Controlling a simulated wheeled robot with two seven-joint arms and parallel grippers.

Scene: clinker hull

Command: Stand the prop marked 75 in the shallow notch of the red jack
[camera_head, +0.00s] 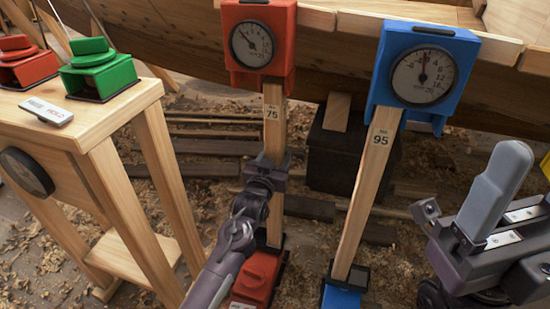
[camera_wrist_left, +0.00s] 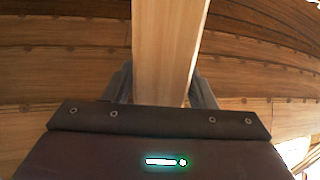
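The prop marked 75 (camera_head: 273,118) is a pale wooden post, nearly upright below a red gauge box (camera_head: 281,77). Its foot reaches the red jack (camera_head: 258,274) on the ground. My left arm partly covers that end, so I cannot tell how it sits in the notch. My left gripper (camera_head: 268,172) is around the prop below its mid-height. In the left wrist view the prop (camera_wrist_left: 168,50) stands between the two fingers (camera_wrist_left: 163,92), which appear to press its sides. My right gripper (camera_head: 490,195) is at the right, away from the props; its finger spacing is unclear.
A blue gauge box (camera_head: 400,98), a prop marked 95 (camera_head: 368,185) and a blue jack (camera_head: 341,297) stand close on the right. A wooden stand (camera_head: 100,125) with red and green blocks is at left. The planked hull (camera_head: 160,40) crosses behind; shavings cover the ground.

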